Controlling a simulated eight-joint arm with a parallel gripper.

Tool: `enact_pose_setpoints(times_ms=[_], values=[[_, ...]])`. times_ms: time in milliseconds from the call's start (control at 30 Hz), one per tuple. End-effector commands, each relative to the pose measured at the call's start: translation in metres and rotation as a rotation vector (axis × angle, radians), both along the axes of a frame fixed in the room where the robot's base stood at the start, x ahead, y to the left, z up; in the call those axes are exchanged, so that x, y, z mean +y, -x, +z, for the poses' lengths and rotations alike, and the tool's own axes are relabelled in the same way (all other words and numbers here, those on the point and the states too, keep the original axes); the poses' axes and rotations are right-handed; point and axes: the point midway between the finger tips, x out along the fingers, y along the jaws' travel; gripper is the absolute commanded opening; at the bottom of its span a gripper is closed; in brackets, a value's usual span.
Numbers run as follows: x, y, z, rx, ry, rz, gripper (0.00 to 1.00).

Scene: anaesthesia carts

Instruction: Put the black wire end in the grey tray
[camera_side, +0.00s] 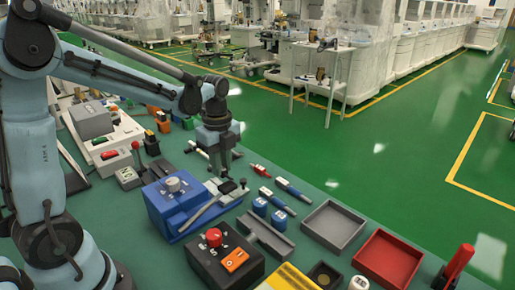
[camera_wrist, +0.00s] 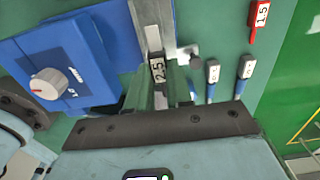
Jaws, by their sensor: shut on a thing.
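The black wire end, with a white "2.5" label (camera_wrist: 157,71), is between my fingers in the wrist view. My gripper (camera_side: 222,176) points down at the metal fixture beside the blue box and is shut on the wire end. My fingers also show in the wrist view (camera_wrist: 162,92). In the side view the fingers mostly hide the wire end, and I cannot tell whether it is clear of the fixture. The grey tray (camera_side: 333,227) is empty, to the right of my gripper on the green bench.
A blue box with a knob (camera_side: 173,203) stands close left of my gripper. Two blue wire ends (camera_side: 285,185) and a red one (camera_side: 260,169) lie to the right.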

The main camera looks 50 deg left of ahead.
Motion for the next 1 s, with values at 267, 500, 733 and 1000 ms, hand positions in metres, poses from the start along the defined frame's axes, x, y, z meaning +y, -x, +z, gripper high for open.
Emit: enact_pose_setpoints(times_ms=[267,500,733,1000], values=[[-0.099,-0.044,0.013,0.0,0.0,-0.015,0.0],[-0.212,-0.058,0.024,0.0,-0.001,-0.015,0.0],[-0.301,-0.045,0.032,0.0,-0.001,-0.009,0.0],[-0.336,-0.036,0.033,-0.001,-0.002,0.0,0.0]])
